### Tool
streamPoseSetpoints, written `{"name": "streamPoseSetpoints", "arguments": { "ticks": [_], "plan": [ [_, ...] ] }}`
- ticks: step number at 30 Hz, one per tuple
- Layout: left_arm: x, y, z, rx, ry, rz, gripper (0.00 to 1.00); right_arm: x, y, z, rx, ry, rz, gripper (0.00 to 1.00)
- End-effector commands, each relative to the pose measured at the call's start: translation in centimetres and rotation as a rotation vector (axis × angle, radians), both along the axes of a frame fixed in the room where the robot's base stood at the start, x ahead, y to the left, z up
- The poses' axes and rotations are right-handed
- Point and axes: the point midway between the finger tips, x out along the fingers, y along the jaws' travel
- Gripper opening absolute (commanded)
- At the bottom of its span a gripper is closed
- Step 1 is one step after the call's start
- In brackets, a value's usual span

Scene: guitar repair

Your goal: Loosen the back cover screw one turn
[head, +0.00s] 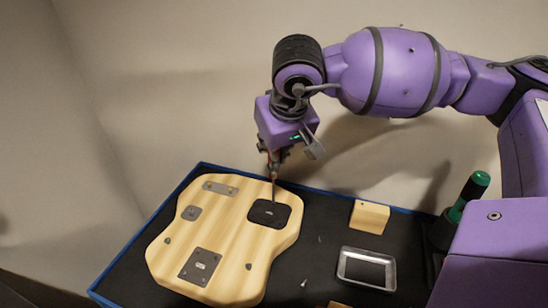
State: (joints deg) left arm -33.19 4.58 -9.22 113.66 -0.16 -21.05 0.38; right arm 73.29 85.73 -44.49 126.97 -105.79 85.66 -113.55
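The wooden guitar body (230,235) lies flat, back side up, on the dark work mat. The black back cover (262,221) sits in its upper right part, with a small light mark near its middle. My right gripper (277,158) points down above the cover and appears shut on a thin screwdriver (275,188). The screwdriver's shaft is near upright, its tip at the cover's upper edge. Whether the tip touches the screw is too small to tell, and the screw itself cannot be made out. My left gripper is not in view.
A metal tray (345,267), a wooden block (370,217) and a green-handled tool in a dark holder (440,232) stand to the right. Small pieces lie on the mat (325,215) beside the body. The mat has a raised blue edge (150,220).

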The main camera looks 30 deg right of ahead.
Motion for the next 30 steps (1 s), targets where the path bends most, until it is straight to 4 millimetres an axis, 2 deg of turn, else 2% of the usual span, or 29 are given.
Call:
{"name": "streamPoseSetpoints", "arguments": {
  "ticks": [8,18,30],
  "plan": [
    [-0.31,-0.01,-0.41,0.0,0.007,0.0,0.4,-0.13,-0.28,-0.35,-0.002,0.011,0.151,0.0],
    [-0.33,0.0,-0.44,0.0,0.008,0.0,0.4,0.08,-0.45,-0.17,0.0,0.009,0.5,0.0],
    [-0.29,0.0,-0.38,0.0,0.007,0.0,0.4,0.12,-0.4,-0.02,-0.003,0.007,0.532,0.0]
  ]
}}
